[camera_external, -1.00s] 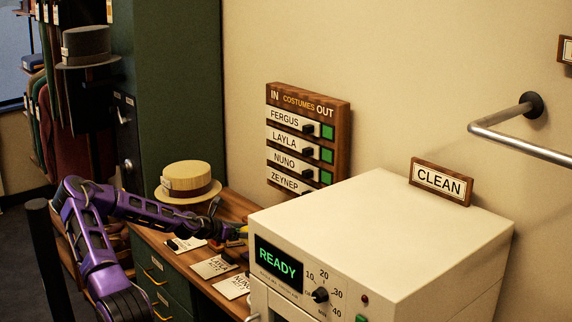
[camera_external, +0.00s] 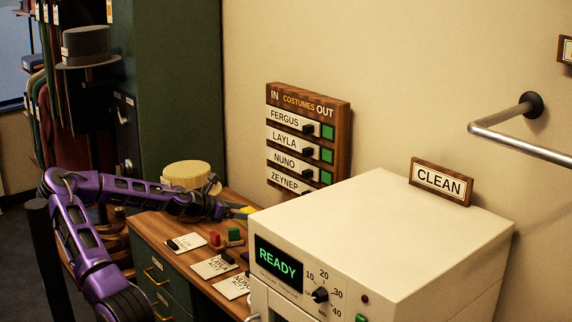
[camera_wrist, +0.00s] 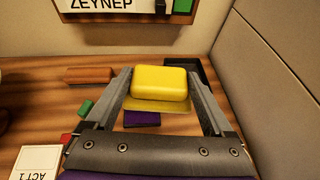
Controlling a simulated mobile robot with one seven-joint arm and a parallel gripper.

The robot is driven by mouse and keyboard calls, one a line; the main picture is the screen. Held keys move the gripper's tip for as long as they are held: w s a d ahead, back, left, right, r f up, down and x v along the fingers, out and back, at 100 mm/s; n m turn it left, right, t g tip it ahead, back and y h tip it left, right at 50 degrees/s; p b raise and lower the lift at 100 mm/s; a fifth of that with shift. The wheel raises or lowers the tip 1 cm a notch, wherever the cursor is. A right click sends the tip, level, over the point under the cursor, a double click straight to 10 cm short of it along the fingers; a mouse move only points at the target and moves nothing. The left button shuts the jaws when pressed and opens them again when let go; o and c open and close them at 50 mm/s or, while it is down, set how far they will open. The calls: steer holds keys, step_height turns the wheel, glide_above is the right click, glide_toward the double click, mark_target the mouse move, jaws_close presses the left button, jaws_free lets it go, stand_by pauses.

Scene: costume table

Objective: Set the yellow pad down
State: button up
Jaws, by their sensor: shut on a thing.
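The yellow pad (camera_wrist: 160,82) is a rounded block held between the two fingers of my gripper (camera_wrist: 161,97) in the wrist view. A flatter yellow strip shows just below it; I cannot tell whether it is part of the pad. In the external view the yellow pad (camera_external: 248,210) shows at the end of my gripper (camera_external: 238,212), behind the white machine's left corner. The wooden table (camera_wrist: 40,95) lies below. I cannot tell whether the pad touches anything beneath it.
A black tray-like thing (camera_wrist: 202,75) is behind the pad's right side. A purple block (camera_wrist: 142,119) lies under the pad. The white machine (camera_external: 390,235) bounds the right.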

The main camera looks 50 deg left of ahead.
steer(key=w+d+r+m+g+h, duration=0.1)
steer(key=w+d+r+m+h, duration=0.15)
steer(key=d+r, duration=0.8)
steer(key=w+d+r+m+g+h, duration=0.1)
steer(key=d+r+m+h, duration=0.25)
steer(key=d+r, duration=0.75)
steer(key=s+d+r+m+g+h, duration=0.25)
steer(key=s+d, duration=0.25)
steer(key=d, duration=0.7)
steer(key=s+d+r+m+g+h, duration=0.25)
steer(key=s+d+r+g, duration=0.2)
steer(key=d, duration=0.75)
steer(key=shift+m+t, duration=0.3)
steer(key=shift+m, duration=0.2)
steer(key=f+b, duration=0.1)
steer(key=f, duration=0.1)
steer(key=s+f+b, duration=0.1)
steer(key=f, duration=0.2)
steer(key=shift+s+d+f, duration=0.1)
steer(key=shift+f, duration=0.1)
steer(key=shift+f+b, duration=0.55)
steer(key=shift+f, duration=1.75)
steer(key=o, duration=1.1)
steer(key=shift+f, duration=0.15)
